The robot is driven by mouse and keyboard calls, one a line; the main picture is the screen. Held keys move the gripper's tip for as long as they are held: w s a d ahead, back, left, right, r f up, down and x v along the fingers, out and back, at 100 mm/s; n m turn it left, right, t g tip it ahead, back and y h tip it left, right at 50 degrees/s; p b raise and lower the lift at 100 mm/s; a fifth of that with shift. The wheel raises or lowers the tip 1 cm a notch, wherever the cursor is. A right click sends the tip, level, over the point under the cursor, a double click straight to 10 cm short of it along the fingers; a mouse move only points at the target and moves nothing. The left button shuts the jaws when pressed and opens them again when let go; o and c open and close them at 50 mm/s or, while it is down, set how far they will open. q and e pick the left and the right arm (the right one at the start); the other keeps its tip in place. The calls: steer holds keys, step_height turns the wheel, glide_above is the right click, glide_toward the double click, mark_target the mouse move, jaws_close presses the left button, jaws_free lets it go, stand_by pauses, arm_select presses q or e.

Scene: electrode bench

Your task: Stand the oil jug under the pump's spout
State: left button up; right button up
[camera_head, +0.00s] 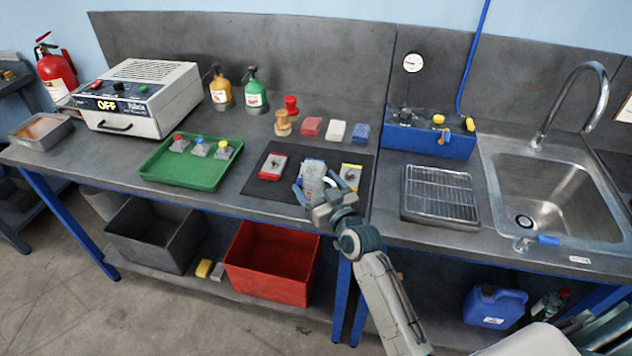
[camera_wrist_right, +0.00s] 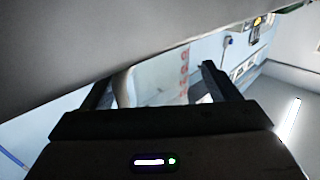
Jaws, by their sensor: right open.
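The pale see-through jug with red marks (camera_wrist_right: 165,78) shows between the two fingers of my right gripper (camera_wrist_right: 160,88) in the right wrist view, with a light curved handle at its left. In the head view the right gripper (camera_head: 328,186) is over the dark mat, at the pale jug (camera_head: 312,170). The gripper is open, with its fingers on either side of the jug; contact cannot be told. The blue pump (camera_head: 425,146) stands at the back, right of the mat, with a small brass spout (camera_head: 444,139) on its front. My left gripper is not in view.
A metal grate tray (camera_head: 440,196) lies in front of the pump, left of the sink (camera_head: 550,195). Red and yellow cards lie on the dark mat (camera_head: 262,190). A green tray (camera_head: 190,176) is farther left. Coloured blocks stand behind the mat.

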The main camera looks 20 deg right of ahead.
steer(key=shift+w, duration=0.25)
steer(key=shift+s, duration=0.1)
steer(key=shift+c, duration=1.3)
steer(key=c, duration=0.9)
